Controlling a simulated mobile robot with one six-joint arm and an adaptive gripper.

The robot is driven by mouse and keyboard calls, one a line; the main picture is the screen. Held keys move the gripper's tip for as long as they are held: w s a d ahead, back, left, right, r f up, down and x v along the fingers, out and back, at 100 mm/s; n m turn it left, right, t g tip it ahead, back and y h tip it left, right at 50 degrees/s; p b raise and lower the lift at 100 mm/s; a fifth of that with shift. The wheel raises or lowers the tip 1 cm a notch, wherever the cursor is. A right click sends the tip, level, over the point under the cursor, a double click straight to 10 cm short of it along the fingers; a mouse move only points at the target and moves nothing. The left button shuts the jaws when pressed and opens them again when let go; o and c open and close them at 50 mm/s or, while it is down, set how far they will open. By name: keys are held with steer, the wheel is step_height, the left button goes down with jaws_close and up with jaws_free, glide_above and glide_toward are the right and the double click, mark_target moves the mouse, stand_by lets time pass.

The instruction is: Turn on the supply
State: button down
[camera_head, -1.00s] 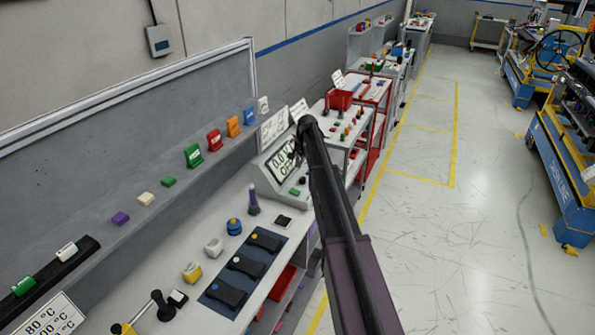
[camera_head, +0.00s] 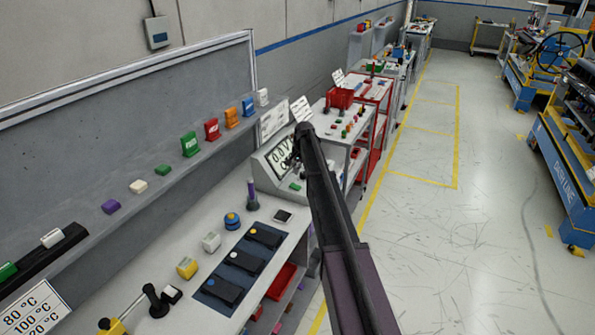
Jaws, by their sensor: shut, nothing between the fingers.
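The supply (camera_head: 262,172) is a light grey sloped box with a screen at the far end of the near bench. Its screen (camera_head: 281,161) shows large dark digits that look like "0.0 V", partly covered by my gripper. A small green button (camera_head: 296,186) sits on the lower part of its front. My gripper (camera_head: 291,161) is a small dark shape in front of the screen, beside the end of my arm. It is shut with nothing in it. My arm hides the right side of the supply, and I cannot tell whether the gripper touches it.
A purple-topped upright post (camera_head: 252,195) stands just left of the supply. Blue-yellow (camera_head: 232,221), white (camera_head: 211,242) and yellow (camera_head: 187,268) controls line the bench beside a dark blue switch panel (camera_head: 209,299). Coloured blocks sit on the back ledge.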

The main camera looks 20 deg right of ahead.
mark_target(293, 185)
steer(key=shift+w+a+f+b, duration=0.15)
steer(key=shift+f+b, duration=0.8)
steer(key=shift+f, duration=0.1)
steer(key=shift+w+a+f+b, duration=0.1)
steer(key=shift+f+b, duration=0.9)
steer(key=shift+f, duration=0.1)
steer(key=shift+w+a+f+b, duration=0.15)
steer(key=shift+f+b, duration=0.8)
steer(key=shift+f, duration=0.1)
